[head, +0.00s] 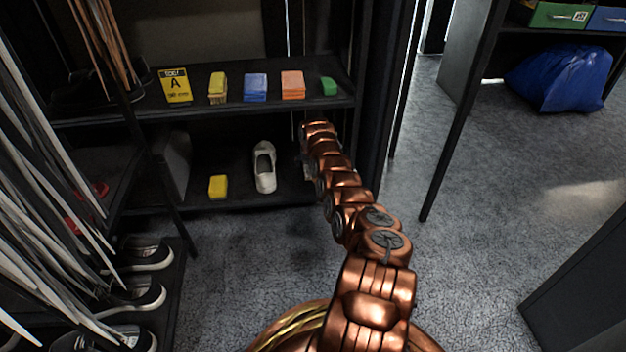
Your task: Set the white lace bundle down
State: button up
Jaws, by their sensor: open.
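My copper arm reaches to the right end of the lower shelf. My gripper (306,168) is at its far end, small and largely hidden by the arm's own links; it is open. I cannot make out a separate white lace bundle; anything at the gripper is too small or hidden to tell. Many long white laces (45,165) hang at the left. A white shoe (264,168) stands on the lower shelf (232,194), left of my gripper and apart from it.
A yellow block (218,186) lies left of the white shoe. The upper shelf (130,106) holds a yellow card (175,85) and several coloured blocks. Dark shoes (133,295) stand at lower left. A rack post (457,125) stands right; the grey floor (480,220) is open there.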

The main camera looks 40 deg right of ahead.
jog(key=shift+s+r, duration=0.15)
jog(key=shift+r, duration=0.45)
jog(key=shift+s+a+f+p, duration=0.2)
jog(key=shift+s+a+p, duration=0.2)
jog(key=shift+s+p, duration=0.25)
jog(key=shift+s+a+r+p, duration=0.15)
jog(key=shift+s+a+p, duration=0.8)
jog(key=shift+s+p, duration=0.1)
jog(key=shift+s+a+p, duration=0.4)
jog(key=shift+s+a, duration=0.2)
jog(key=shift+s, duration=0.2)
jog(key=shift+s+a+p, duration=0.3)
jog(key=shift+s+a, duration=0.05)
jog(key=shift+s, duration=0.05)
jog(key=shift+s+a+p, duration=0.3)
jog(key=shift+s+a, duration=0.15)
jog(key=shift+s, duration=0.15)
jog(key=shift+s+a+p, duration=0.5)
jog(key=shift+a, duration=0.05)
jog(key=shift+s+a+p, duration=0.35)
jog(key=shift+s, duration=0.3)
jog(key=shift+s+f, duration=0.1)
jog(key=shift+f, duration=0.1)
